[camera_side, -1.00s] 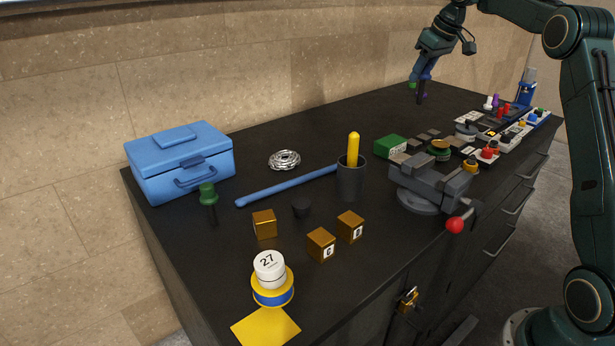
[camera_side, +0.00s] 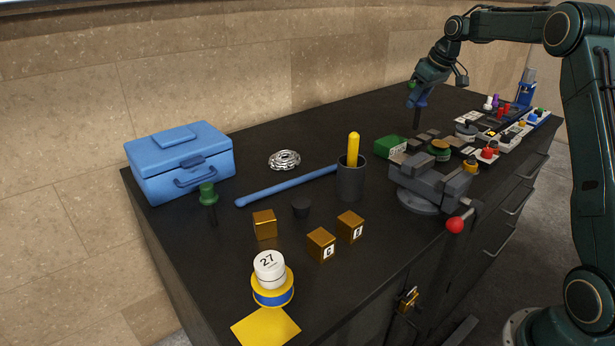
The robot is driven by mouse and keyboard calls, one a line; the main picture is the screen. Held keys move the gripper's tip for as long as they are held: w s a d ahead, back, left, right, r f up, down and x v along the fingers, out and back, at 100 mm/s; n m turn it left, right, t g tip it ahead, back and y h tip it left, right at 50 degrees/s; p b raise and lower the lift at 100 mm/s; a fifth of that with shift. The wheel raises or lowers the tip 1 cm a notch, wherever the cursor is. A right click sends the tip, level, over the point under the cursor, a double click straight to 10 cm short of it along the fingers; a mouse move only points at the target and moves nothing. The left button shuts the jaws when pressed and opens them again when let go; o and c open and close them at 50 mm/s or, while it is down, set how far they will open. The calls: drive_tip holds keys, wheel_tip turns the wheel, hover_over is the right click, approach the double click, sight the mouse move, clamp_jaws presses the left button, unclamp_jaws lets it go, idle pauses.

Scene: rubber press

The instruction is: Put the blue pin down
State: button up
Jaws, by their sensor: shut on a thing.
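My gripper (camera_side: 417,101) is at the back right, over the far part of the dark bench. It is shut on the blue pin (camera_side: 421,104), whose blue head shows at the jaws. The pin's dark shaft points down, upright or nearly so, with its lower end close to the bench top behind the small dark blocks. I cannot tell whether the tip touches the bench. A bit of green shows beside the jaws; I cannot tell what it is.
A green box (camera_side: 390,147), a vise (camera_side: 430,182) and small dark blocks (camera_side: 428,134) stand in front of the gripper. Trays of coloured parts (camera_side: 500,125) lie to its right. A green pin (camera_side: 208,195) stands by the blue toolbox (camera_side: 180,160). Bench left of the gripper is clear.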

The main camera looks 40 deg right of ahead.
wheel_tip(320, 180, down, 8)
drive_tip(key=shift+f, duration=0.15)
drive_tip(key=shift+f, duration=2.1)
drive_tip(key=shift+f, duration=0.15)
drive_tip(key=o, duration=1.1)
drive_tip(key=shift+c, duration=0.2)
drive_tip(key=v, duration=1.2)
